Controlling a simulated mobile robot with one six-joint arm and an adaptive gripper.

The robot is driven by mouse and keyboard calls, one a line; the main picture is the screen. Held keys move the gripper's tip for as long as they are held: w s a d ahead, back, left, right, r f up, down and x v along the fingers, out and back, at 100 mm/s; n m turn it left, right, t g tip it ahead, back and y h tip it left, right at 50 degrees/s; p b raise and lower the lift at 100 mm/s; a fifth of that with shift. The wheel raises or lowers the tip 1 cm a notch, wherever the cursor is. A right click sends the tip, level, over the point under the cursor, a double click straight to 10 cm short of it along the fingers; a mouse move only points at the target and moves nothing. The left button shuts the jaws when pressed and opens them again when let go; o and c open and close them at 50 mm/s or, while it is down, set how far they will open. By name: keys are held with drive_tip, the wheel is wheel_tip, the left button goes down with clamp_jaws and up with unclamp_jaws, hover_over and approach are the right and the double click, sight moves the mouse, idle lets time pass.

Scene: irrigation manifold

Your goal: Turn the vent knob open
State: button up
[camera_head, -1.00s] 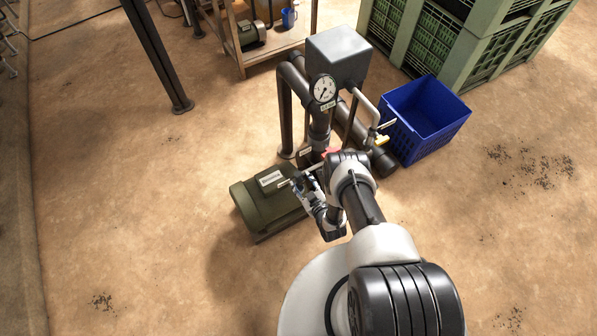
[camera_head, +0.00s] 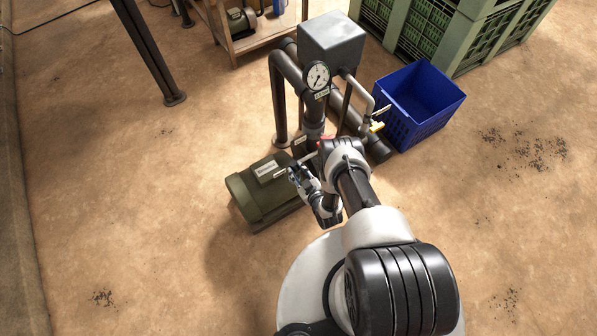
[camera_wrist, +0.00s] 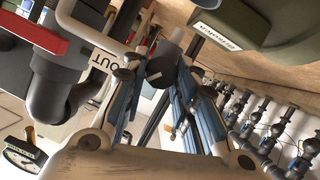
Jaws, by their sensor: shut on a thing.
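The vent knob (camera_wrist: 164,68) appears as a dark, rounded knob between my fingertips in the wrist view. My gripper (camera_wrist: 154,76) is shut on it, with one finger on each side. In the head view my gripper (camera_head: 295,171) is low beside the pipe manifold (camera_head: 314,110), near the green motor. The knob is too small and covered to make out there. How far it is turned cannot be told.
The green motor (camera_head: 263,191) stands left of my gripper. A pressure gauge (camera_head: 317,75) and grey box (camera_head: 333,42) top the manifold. Open floor lies left and right.

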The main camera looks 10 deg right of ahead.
drive_tip(key=shift+c, duration=0.9)
drive_tip(key=shift+w+m+y, duration=0.1)
drive_tip(key=shift+m+y, duration=0.4)
drive_tip(key=o, duration=1)
drive_tip(key=shift+o, duration=0.2)
drive_tip(key=shift+d, duration=0.1)
drive_tip(key=v, duration=1.2)
drive_tip(key=shift+r, duration=0.2)
